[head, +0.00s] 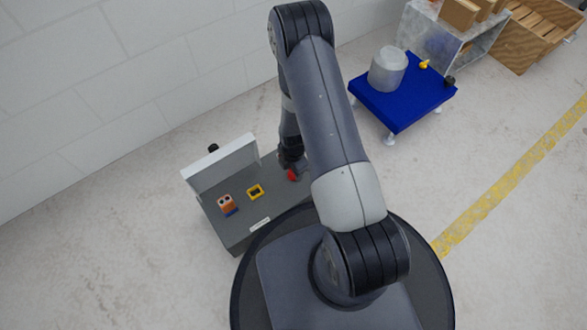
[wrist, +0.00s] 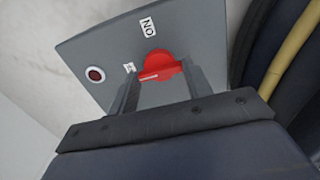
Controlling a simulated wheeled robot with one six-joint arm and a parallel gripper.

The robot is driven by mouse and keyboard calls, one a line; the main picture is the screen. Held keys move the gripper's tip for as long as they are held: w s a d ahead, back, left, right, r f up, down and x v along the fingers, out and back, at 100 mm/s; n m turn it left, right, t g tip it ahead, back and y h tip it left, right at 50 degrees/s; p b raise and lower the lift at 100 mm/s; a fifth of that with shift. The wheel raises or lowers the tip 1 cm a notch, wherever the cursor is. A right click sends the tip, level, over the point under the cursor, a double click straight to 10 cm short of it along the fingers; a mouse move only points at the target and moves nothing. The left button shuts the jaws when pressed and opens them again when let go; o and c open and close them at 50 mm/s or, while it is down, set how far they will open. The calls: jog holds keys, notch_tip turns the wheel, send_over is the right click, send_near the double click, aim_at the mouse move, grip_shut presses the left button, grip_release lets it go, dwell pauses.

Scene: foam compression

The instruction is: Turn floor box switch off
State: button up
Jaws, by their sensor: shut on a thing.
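The floor box (head: 240,232) is a grey box on the floor with a raised white lid (head: 222,165) at its back. A red rotary switch (head: 291,175) sits at the right of its top face. In the wrist view the red switch (wrist: 158,66) lies between the two fingers of my gripper (wrist: 158,80), which is shut on it. An "ON" label (wrist: 148,27) and a small second label (wrist: 129,67) are on the panel beside the switch. A round red lamp or button (wrist: 95,74) is at the left. My arm partly hides the box's right end in the head view.
An orange part (head: 227,204) and a yellow-framed part (head: 255,191) are on the box top. A white wall (head: 130,80) stands behind. A blue wheeled platform (head: 402,100) carries a grey cylinder (head: 387,68). Wooden crates are at the upper right. Floor left of the box is clear.

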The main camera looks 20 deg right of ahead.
jog(key=shift+o, duration=0.2)
jog(key=shift+c, duration=0.2)
jog(key=o, duration=1)
notch_tip(320, 180, up, 11)
jog(key=p, duration=0.4)
jog(key=shift+p, duration=0.35)
jog(key=shift+f, duration=0.1)
notch_tip(320, 180, down, 11)
jog(key=b, duration=0.5)
jog(key=shift+f, duration=0.1)
jog(key=shift+r, duration=0.2)
